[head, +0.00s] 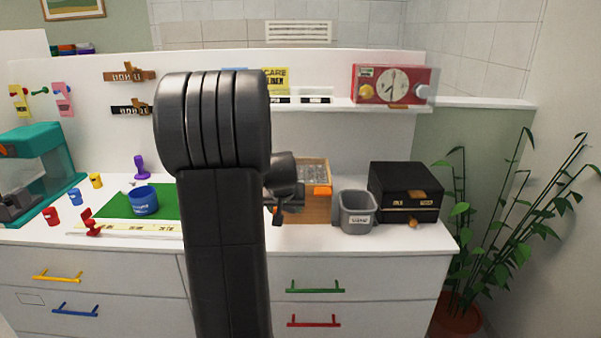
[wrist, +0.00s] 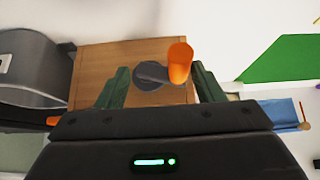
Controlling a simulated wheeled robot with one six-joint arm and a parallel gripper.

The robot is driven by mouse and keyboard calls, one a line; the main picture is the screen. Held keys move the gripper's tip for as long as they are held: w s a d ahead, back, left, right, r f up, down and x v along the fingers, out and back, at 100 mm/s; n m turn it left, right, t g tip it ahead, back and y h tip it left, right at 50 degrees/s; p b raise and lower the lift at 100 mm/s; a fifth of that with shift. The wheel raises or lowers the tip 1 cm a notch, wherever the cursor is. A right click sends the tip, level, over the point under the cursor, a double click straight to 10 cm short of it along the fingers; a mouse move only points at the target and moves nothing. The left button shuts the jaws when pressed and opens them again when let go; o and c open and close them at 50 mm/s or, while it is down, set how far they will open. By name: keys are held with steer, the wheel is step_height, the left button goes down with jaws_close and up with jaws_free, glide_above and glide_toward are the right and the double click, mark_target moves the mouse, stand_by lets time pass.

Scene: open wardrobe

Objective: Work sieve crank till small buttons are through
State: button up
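The sieve is a wooden box (head: 320,208) on the counter with a grey, grainy top (head: 312,172); the small buttons are too small to tell apart. In the wrist view, a wooden face of the box (wrist: 95,62) carries the crank, with a dark round hub (wrist: 148,76) and an orange knob (wrist: 180,63). My gripper (wrist: 161,88) is open, its green fingers spread with the knob and hub showing between them. The knob is closer to the right finger; I cannot tell whether they touch.
A grey bin (head: 356,215) stands right of the box, with a black box (head: 405,190) beyond. A green mat (head: 112,205) with a blue cup (head: 143,201) lies left. A shelf with a red timer (head: 393,84) is behind. Drawers are below the counter.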

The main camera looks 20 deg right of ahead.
steer(key=o, duration=0.8)
steer(key=shift+s+d+f, duration=0.1)
steer(key=shift+s+d, duration=0.1)
steer(key=shift+d, duration=0.35)
steer(key=shift+s+d, duration=0.15)
steer(key=shift+d, duration=0.4)
steer(key=shift+o, duration=0.2)
steer(key=shift+w+a+f, duration=0.1)
steer(key=shift+a, duration=0.3)
steer(key=shift+c, duration=0.7)
steer(key=a, duration=0.1)
steer(key=w+a+b, duration=0.1)
steer(key=a, duration=0.1)
steer(key=shift+a, duration=0.1)
steer(key=c, duration=1.4)
steer(key=shift+w+a, duration=0.1)
steer(key=shift+a, duration=0.15)
